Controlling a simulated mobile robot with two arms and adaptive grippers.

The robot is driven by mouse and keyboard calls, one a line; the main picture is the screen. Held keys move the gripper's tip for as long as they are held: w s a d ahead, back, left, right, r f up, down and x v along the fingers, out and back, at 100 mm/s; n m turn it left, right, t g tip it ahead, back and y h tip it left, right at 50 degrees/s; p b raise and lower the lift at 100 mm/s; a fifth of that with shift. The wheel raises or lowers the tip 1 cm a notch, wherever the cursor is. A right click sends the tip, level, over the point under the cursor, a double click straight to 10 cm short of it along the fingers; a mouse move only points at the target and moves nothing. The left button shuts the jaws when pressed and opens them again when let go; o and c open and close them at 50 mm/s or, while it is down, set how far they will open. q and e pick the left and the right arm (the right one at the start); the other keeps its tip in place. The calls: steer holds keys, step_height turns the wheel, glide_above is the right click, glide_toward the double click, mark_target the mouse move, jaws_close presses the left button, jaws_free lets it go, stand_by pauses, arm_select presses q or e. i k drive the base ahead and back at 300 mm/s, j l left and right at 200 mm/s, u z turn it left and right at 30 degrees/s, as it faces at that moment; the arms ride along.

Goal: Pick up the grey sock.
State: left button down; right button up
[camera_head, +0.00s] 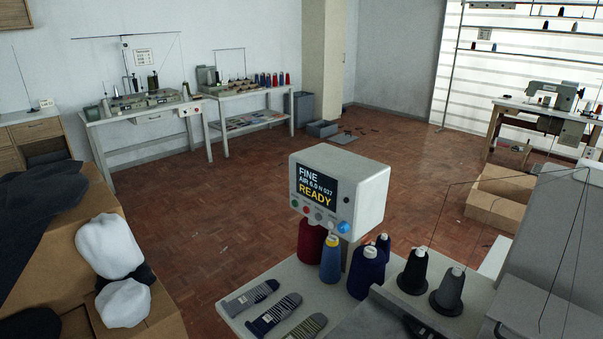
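Three small socks lie side by side on the light table (237,310) at the bottom centre. The left one (250,297) looks grey with dark parts. The middle one (273,314) is grey and dark navy. The right one (306,326) is striped and partly cut off by the frame's lower edge. I cannot tell which of them is the grey sock the task names. Neither of my grippers shows in the head view.
Thread cones, including a blue one (331,259), and a display box (340,190) reading "READY" stand behind the socks. Cardboard boxes (60,260) with white bundles (108,245) and dark fabric are at left. The wooden floor (220,215) between is open.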

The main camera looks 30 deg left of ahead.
mark_target(255, 295)
steer(key=u, duration=1.2)
